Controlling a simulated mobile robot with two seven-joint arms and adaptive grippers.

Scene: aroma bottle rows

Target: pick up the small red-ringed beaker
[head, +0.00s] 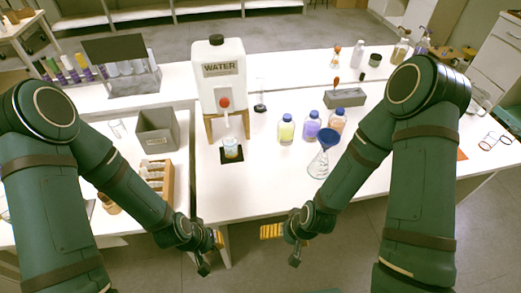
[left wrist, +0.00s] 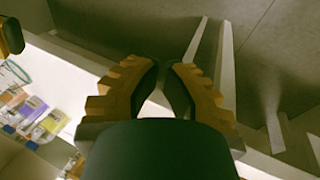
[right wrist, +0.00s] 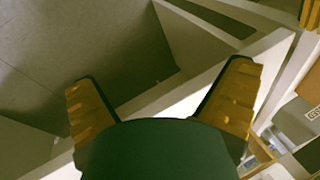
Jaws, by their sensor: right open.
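Clear glassware with a reddish ring (head: 490,143) lies or stands on the bench at the far right in the head view. It is too small there to tell whether it is the red-ringed beaker. My left gripper (head: 211,253) hangs in front of the bench edge, far from that glassware. In the left wrist view its fingers (left wrist: 164,70) lean close together with a narrow empty gap. My right gripper (head: 283,246) is also low in front of the bench. In the right wrist view its fingers (right wrist: 160,80) are wide apart and empty.
A water tank (head: 222,90) stands mid-bench with a small beaker (head: 231,148) under its tap. Several capped bottles (head: 286,130) and a flask with a blue funnel (head: 323,165) stand to its right. A grey bin (head: 157,130) is at left. The front middle bench is clear.

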